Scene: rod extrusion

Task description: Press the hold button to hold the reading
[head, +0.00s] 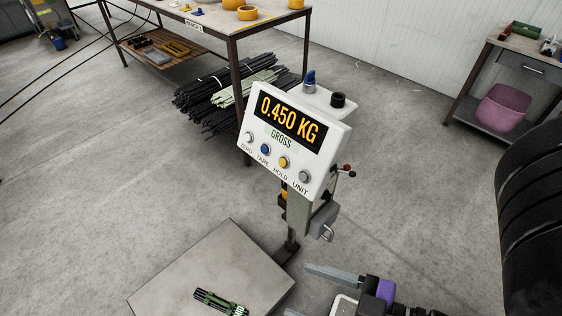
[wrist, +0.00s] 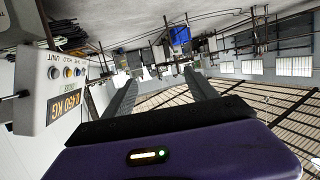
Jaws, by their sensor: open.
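The scale's display box (head: 326,155) is white and tilted on a post, reading 0.450 KG and GROSS. Its button row has a yellow button (head: 284,162) above the label HOLD, between the blue TARE button (head: 265,149) and the pale UNIT button (head: 304,177). The box also shows upside down at the left of the wrist view (wrist: 32,95), with the yellow button (wrist: 67,72) visible. My gripper (head: 297,290) is open and empty, below and apart from the box in the head view. In the wrist view its fingers (wrist: 160,88) are spread, with the box off to their left.
The scale's platform (head: 180,275) lies at the lower left with a green-banded bundle of dark rods (head: 218,301) on it. A lever with a red knob (head: 348,168) sits right of the post. A workbench (head: 262,28) stands behind, over stacked rods (head: 215,105).

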